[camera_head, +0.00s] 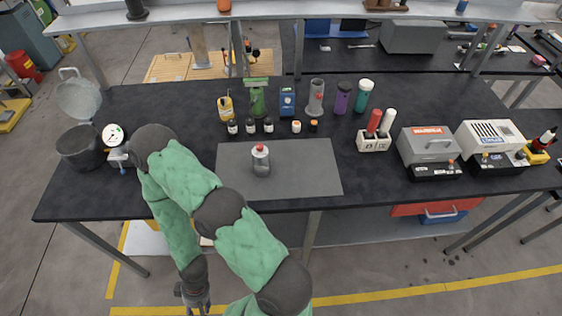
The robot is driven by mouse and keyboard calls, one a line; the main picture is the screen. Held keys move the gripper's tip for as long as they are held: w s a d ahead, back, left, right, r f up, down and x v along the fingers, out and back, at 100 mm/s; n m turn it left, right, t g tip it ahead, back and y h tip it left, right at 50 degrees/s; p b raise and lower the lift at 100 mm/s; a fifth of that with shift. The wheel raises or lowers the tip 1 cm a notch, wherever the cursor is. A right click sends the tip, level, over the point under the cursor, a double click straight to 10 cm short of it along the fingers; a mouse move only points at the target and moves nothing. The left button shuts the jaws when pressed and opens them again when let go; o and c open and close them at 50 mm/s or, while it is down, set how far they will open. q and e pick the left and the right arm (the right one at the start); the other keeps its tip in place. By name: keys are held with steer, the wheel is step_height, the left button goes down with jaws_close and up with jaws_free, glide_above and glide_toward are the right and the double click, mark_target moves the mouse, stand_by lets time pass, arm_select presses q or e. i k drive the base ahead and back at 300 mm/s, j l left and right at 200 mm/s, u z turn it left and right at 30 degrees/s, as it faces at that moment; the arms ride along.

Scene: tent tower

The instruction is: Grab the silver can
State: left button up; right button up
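A silver-grey can with a red cap (262,163) stands upright on a grey mat (310,180) on the black workbench. Nothing touches it. One arm with green covers comes in from the bottom edge and bends in front of the bench; I take it as my left. My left gripper (193,300) hangs low, below and left of the can and well away from it, near the floor in the picture. It is small and cut by the bottom edge, so its opening is unclear. My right gripper is not in view.
Behind the mat stand small dark bottles (250,126), a yellow bottle (226,107), a blue box (287,101), a grey cylinder (316,98) and a purple bottle (340,98). A dark pot (82,148) and gauge (113,136) sit left. Two machines (428,150) stand right. The mat's right half is clear.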

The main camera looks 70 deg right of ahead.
mark_target(261, 160)
steer(key=z, duration=2.2)
